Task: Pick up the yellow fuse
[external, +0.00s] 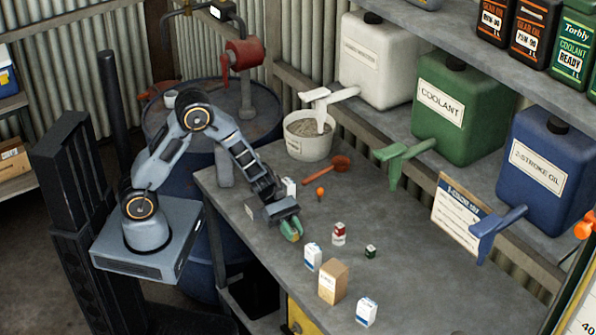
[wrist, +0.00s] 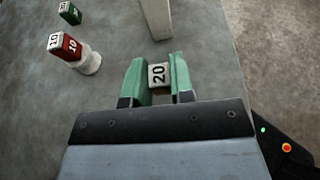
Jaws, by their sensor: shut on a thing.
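My gripper (external: 291,229) is low over the grey bench, at its left part. In the wrist view its green fingers (wrist: 158,78) are closed on the sides of a small fuse (wrist: 159,76) with a pale top marked 20. Its yellow colour does not show clearly, and the fingers hide its sides.
On the bench (external: 420,260) stand a white carton (external: 313,257), a brown carton (external: 333,282) and another white carton (external: 366,312). The right middle is clear.

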